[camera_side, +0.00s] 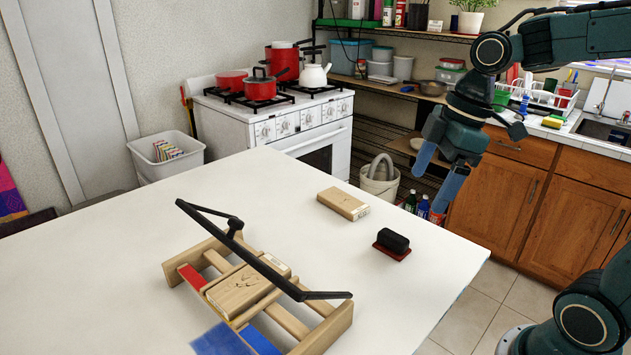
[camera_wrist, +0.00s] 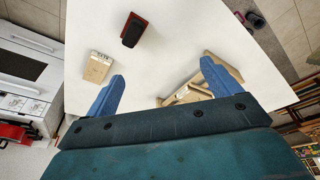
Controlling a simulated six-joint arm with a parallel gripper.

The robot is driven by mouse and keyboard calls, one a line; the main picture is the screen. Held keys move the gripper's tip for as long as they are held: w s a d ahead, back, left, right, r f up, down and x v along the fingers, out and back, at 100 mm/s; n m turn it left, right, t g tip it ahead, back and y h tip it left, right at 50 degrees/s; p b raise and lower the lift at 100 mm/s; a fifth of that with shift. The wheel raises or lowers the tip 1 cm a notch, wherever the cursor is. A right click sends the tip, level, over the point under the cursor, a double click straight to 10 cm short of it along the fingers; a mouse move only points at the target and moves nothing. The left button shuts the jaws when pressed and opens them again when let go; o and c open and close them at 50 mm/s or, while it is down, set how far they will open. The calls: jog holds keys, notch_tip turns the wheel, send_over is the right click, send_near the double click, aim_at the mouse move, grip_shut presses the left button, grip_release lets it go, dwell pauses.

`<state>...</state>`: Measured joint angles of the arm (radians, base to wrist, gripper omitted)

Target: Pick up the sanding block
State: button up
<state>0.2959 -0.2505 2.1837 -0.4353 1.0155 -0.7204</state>
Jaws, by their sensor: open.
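The sanding block appears to be the black rounded block on a flat red base (camera_side: 393,241), lying on the white table near its right side. In the wrist view it (camera_wrist: 132,32) is near the top, beyond and between my fingers. My gripper (camera_side: 428,190) has blue fingers, is open and empty, and hangs above the table's back right edge, apart from the block. In the wrist view both fingers of my gripper (camera_wrist: 162,70) are spread wide with nothing between them.
A wooden block (camera_side: 343,204) lies behind the black block. A slatted wooden frame (camera_side: 318,330) with a raised black bar (camera_side: 262,262) stands left of it, with another wooden block (camera_side: 240,290) on it. White table (camera_side: 270,190) is clear around the black block.

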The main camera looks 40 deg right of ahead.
jog(key=w+d+f+n+g+y, duration=0.2)
jog(key=w+d+f+n, duration=0.2)
jog(key=w+d+n, duration=0.2)
jog(key=d+n, duration=0.1)
jog(key=n, duration=0.1)
jog(key=shift+w+d+f+n+y, duration=0.2)
jog(key=shift+w+d+n+y, duration=0.05)
jog(key=shift+d+n+y, duration=0.05)
send_over(394, 234)
jog(key=d, duration=0.2)
notch_tip(394, 234, down, 7)
jog(key=shift+s+r, duration=0.1)
jog(key=shift+s, duration=0.05)
jog(key=shift+a+f, duration=0.2)
jog(key=shift+f, duration=0.4)
jog(key=shift+x, duration=2.65)
jog(key=shift+d, duration=0.15)
